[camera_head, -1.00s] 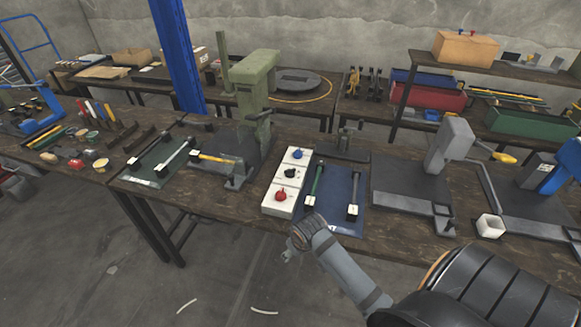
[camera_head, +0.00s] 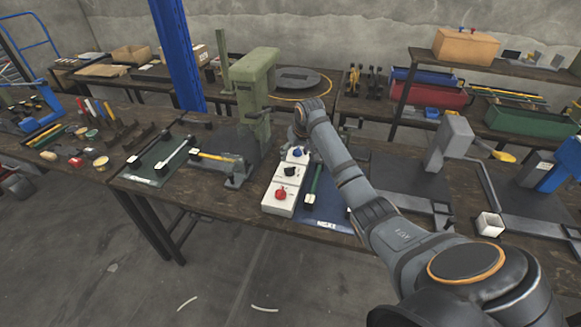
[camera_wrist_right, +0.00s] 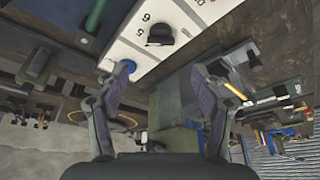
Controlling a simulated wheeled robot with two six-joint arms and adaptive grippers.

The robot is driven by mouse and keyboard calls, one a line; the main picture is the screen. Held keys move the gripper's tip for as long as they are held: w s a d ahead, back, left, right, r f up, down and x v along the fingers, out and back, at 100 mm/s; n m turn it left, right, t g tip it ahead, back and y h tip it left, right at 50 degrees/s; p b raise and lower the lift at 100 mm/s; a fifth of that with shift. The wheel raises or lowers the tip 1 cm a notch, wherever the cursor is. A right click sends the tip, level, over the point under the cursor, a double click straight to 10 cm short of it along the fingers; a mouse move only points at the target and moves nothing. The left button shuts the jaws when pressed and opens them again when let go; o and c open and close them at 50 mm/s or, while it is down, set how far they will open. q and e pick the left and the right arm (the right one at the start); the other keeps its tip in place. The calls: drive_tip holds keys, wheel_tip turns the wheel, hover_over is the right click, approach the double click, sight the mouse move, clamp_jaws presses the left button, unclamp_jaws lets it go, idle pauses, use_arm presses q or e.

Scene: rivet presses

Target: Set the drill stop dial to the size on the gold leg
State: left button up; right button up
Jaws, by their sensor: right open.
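A white box (camera_head: 271,204) with three dials stands on the table: a red dial (camera_head: 280,193) in front, a black dial (camera_head: 290,171) in the middle, a blue dial (camera_head: 298,152) at the back. Nothing legible names the drill stop dial. The gold leg (camera_head: 215,157) lies left of it by the green press, with a white tag whose marking is too small to read. My right gripper (camera_head: 298,137) is by the box's back end. In the wrist view my gripper (camera_wrist_right: 165,74) is open and empty, a dark knob (camera_wrist_right: 160,35) with numbers beyond its fingertips. My left gripper is out of view.
The tall green press (camera_head: 258,90) stands behind and left of the box. A blue mat (camera_head: 325,214) with legs lies right of it, partly hidden by my arm. A grey press (camera_head: 455,140) stands further right. A green mat (camera_head: 150,172) lies left.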

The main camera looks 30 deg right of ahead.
sight(290, 168)
drive_tip(key=x, duration=1)
drive_tip(key=shift+f, duration=0.2)
drive_tip(key=c, duration=1.1)
